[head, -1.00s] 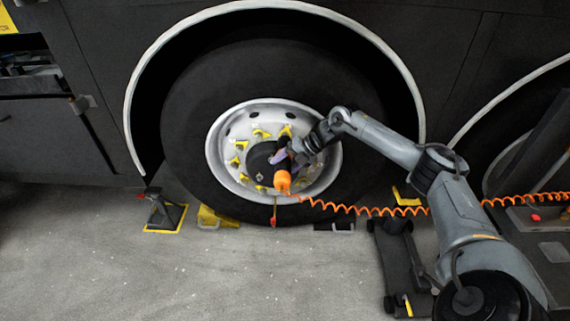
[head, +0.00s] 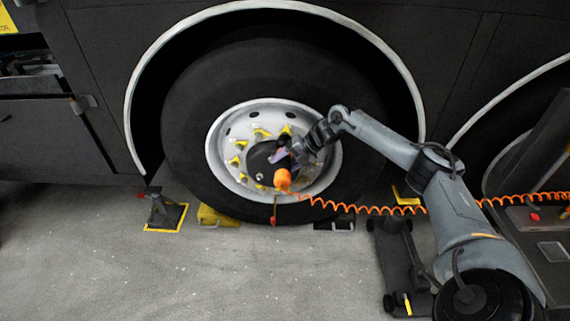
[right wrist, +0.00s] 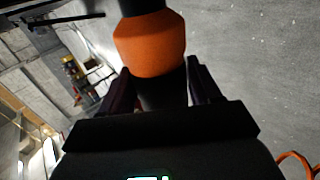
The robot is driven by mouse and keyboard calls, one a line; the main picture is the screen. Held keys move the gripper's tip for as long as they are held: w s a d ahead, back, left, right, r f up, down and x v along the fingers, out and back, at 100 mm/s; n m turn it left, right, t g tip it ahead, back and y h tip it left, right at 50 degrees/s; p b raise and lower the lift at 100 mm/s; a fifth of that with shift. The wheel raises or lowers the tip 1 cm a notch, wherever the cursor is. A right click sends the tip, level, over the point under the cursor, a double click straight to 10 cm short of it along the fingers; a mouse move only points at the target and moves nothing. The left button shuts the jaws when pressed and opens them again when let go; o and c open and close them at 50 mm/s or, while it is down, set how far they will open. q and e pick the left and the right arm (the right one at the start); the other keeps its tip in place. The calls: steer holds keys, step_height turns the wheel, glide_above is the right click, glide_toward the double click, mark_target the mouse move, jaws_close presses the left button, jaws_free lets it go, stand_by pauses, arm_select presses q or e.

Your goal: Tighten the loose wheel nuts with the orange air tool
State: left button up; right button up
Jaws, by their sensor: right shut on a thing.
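The orange air tool (head: 283,180) is in front of the wheel in the head view, its orange end low and towards me. My right gripper (head: 285,155) is shut on the tool's dark body. In the right wrist view the air tool (right wrist: 150,42) stands between the two fingers of the right gripper (right wrist: 160,88). The silver wheel rim (head: 222,160) carries several nuts with yellow pointers, such as the wheel nut (head: 261,133) at the top. The nuts on the right of the rim are hidden by my arm and the tool. I cannot tell whether the tool touches a nut. My left gripper is not in view.
A coiled orange hose (head: 380,210) runs from the tool to the right. A dark wheeled board (head: 400,265) lies at right. The front floor is clear.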

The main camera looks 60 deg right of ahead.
steer(key=shift+w+d+r, duration=0.15)
steer(key=shift+w+d, duration=0.25)
steer(key=shift+d, duration=0.25)
steer(key=shift+w+d+r, duration=0.1)
steer(key=shift+w+d, duration=0.25)
steer(key=shift+d, duration=0.25)
stand_by(0.3)
steer(key=shift+w+d+f, duration=0.1)
steer(key=shift+f, duration=0.05)
stand_by(0.7)
steer(key=shift+w+d, duration=0.15)
steer(key=shift+d, duration=0.1)
stand_by(2.3)
steer(key=shift+c, duration=1.3)
steer(key=shift+d+f+p, duration=0.1)
steer(key=shift+p, duration=0.2)
stand_by(0.6)
